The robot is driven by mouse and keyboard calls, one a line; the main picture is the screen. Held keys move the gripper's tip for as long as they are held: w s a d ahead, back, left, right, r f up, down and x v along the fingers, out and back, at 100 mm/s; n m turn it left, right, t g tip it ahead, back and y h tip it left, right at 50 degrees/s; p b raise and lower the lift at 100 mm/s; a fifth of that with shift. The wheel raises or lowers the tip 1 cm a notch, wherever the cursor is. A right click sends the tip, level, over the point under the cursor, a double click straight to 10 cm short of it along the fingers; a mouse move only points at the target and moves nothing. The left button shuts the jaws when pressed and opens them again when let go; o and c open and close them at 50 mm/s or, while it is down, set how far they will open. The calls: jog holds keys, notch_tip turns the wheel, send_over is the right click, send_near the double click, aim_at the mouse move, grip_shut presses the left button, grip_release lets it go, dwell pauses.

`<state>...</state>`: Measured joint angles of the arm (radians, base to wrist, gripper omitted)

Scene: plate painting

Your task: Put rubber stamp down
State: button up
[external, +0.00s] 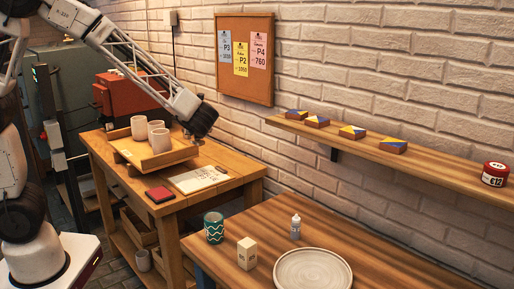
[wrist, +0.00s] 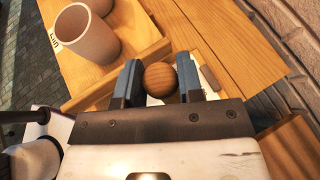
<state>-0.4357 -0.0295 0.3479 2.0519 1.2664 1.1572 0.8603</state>
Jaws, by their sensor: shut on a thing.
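My gripper (wrist: 160,82) is shut on the rubber stamp (wrist: 160,78), whose round wooden knob shows between the two fingers in the wrist view. The stamp's lower part is hidden behind the knob and fingers. In the external view my gripper (external: 195,138) is above the back of the small wooden table, beside the right end of the wooden tray (external: 172,158). The stamp is too small to make out there. A red ink pad (external: 160,194) and a white sheet (external: 200,180) lie on this table in front of the tray.
Pale cups (external: 139,127) stand in the tray; one cup (wrist: 85,35) shows near the gripper in the wrist view. The front table holds a plate (external: 312,272), a small bottle (external: 296,228), a pale block (external: 247,251) and a teal patterned cup (external: 214,228). A brick wall runs behind.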

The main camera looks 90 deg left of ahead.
jog(key=shift+d+f+n+g, duration=0.45)
jog(key=shift+f+n+g, duration=0.05)
jog(key=shift+n+g, duration=0.1)
jog(key=w+d+f+n+g+h, duration=0.3)
jog(key=w+d+n+h, duration=0.1)
jog(key=d+n+h, duration=0.55)
jog(key=w+d+f+n+g+h, duration=0.2)
jog(key=w+d+f+n+h, duration=0.1)
jog(key=d+n+h, duration=0.6)
jog(key=w+d+r+n+t+h, duration=0.2)
jog(key=w+d+r+n+t, duration=0.25)
jog(key=w+n+t, duration=0.4)
jog(key=w+d+r+n+t+h, duration=0.2)
jog(key=w+d+r+n+t, duration=0.3)
jog(key=w+n+t, duration=0.4)
notch_tip(320, 180, down, 13)
jog(key=d+g, duration=0.1)
jog(key=shift+w+d+n, duration=0.15)
jog(key=shift+w+n, duration=0.15)
jog(key=shift+n, duration=0.1)
notch_tip(320, 180, down, 6)
